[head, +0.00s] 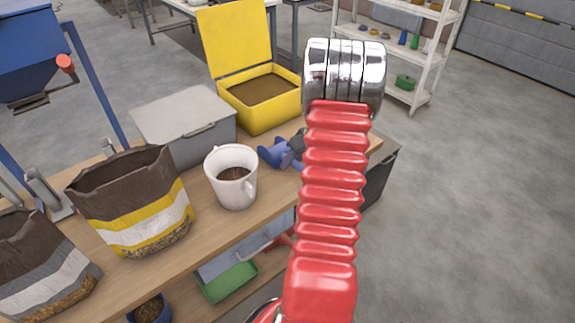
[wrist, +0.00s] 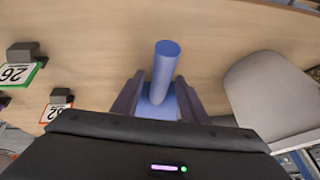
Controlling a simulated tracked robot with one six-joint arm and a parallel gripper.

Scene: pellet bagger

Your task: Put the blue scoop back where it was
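The blue scoop (head: 276,154) is over the bench beside the white mug, partly hidden by my arm in the head view. In the wrist view the scoop's round handle (wrist: 164,68) sticks out between the fingers. My gripper (wrist: 158,88) has its two dark fingers close against both sides of the scoop's blue part, and looks shut on it. In the head view most of the gripper is behind my red arm. I cannot tell whether the scoop touches the wooden bench (head: 256,221).
A white mug (head: 231,188) with brown pellets, a grey lidded box (head: 185,115), an open yellow bin (head: 262,107) and a pellet bag (head: 135,208) surround the scoop. Number tags (wrist: 18,73) show in the wrist view. A green tray (head: 230,282) is below the bench.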

